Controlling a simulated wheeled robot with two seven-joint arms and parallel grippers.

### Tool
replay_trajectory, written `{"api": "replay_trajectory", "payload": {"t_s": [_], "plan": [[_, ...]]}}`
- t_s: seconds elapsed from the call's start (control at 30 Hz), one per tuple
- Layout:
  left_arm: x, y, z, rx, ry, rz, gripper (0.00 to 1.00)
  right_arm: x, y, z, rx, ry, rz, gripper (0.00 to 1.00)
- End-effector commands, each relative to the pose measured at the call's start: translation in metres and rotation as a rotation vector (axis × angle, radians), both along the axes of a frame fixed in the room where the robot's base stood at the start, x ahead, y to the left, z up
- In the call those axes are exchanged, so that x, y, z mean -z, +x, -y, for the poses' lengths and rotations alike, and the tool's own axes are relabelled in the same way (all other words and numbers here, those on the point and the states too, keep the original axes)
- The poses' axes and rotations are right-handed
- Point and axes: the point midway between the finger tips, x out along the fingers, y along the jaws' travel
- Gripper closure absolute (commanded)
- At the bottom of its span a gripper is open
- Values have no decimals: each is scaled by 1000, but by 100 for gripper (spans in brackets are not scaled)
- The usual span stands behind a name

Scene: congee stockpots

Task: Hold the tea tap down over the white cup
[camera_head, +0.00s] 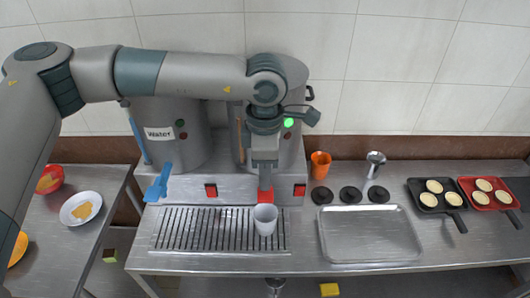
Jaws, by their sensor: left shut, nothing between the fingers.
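The white cup (265,220) stands upright on the slotted drip tray (190,232), near its right end. My left gripper (265,186) reaches down in front of the right-hand pot (293,85), shut and empty. Its fingertips are at a red tap handle (265,197) just above and behind the cup. They look to be touching the handle, but the gripper hides most of the tap. I cannot see any liquid flowing. The left-hand pot (180,140) bears a white label and has a blue tap handle (158,184) in front. My right gripper is out of view.
Red switches (210,190) sit on the metal stand. To the right are an orange cup (320,165), black discs (350,194), an empty metal tray (368,235), and a black pan (436,196) and red pan (487,192) with round cakes. A plate (81,209) is at left.

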Motion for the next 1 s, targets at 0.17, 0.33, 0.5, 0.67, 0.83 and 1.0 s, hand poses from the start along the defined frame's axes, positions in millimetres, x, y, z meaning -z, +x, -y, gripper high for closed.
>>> {"api": "replay_trajectory", "payload": {"t_s": [0.17, 0.33, 0.5, 0.67, 0.83, 1.0], "plan": [[13, 0, 0, -1, 1, -1, 100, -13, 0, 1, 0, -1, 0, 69], [20, 0, 0, -1, 1, -1, 100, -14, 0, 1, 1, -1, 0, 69], [21, 0, 0, -1, 0, 0, 100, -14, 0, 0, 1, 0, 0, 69], [21, 0, 0, -1, 1, 0, 100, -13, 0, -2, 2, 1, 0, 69], [22, 3, 0, -1, 1, 6, 100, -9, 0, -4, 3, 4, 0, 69], [25, 10, 0, -1, 0, 27, 100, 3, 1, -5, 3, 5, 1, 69]]}}
